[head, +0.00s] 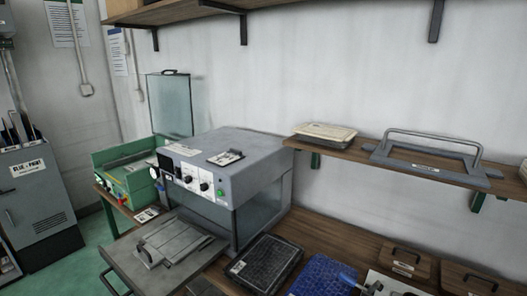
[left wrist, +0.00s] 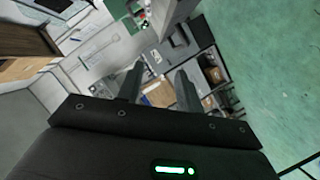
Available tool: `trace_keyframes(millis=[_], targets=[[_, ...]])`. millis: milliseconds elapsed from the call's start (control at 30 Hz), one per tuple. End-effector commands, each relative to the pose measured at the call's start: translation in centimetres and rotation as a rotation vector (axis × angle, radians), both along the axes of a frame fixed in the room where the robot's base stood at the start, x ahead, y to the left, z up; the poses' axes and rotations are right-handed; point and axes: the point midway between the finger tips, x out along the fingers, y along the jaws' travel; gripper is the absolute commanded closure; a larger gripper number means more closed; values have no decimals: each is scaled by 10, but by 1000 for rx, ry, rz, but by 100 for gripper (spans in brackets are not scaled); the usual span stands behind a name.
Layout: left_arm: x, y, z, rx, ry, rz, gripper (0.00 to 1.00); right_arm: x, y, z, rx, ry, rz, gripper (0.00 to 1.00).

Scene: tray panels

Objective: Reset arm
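My left gripper (left wrist: 159,70) shows only in the left wrist view. Its two dark fingers stand apart, and distant floor and furniture show between them, with nothing held. Neither arm shows in the head view, and my right gripper is in no view. In the head view a grey machine (head: 262,150) with knobs stands on the wooden bench. A grey tray (head: 125,262) sticks out of its front, and a flat panel with a handle (head: 160,244) lies on it.
A dark tiled tray (head: 264,262) and a blue tray (head: 322,275) lie on the bench to the right. A wall shelf (head: 350,152) holds a handled grey frame (head: 430,150). A green machine (head: 122,172) stands left. Green floor (head: 92,240) is clear there.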

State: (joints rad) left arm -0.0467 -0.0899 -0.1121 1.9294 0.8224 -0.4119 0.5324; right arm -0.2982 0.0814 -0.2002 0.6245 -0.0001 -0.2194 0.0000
Motion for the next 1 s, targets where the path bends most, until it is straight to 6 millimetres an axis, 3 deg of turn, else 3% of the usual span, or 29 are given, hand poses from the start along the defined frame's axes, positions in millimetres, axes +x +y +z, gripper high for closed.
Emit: trace_keyframes(millis=[167,367,700,1000], targets=[[-12,-21,-16,19,126,-151,64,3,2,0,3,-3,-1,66],[-47,-52,-39,77,344,-401,64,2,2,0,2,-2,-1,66],[-152,-104,-72,258,775,-881,64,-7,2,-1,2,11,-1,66],[-243,-118,-78,407,1071,-1181,64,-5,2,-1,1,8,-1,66]])
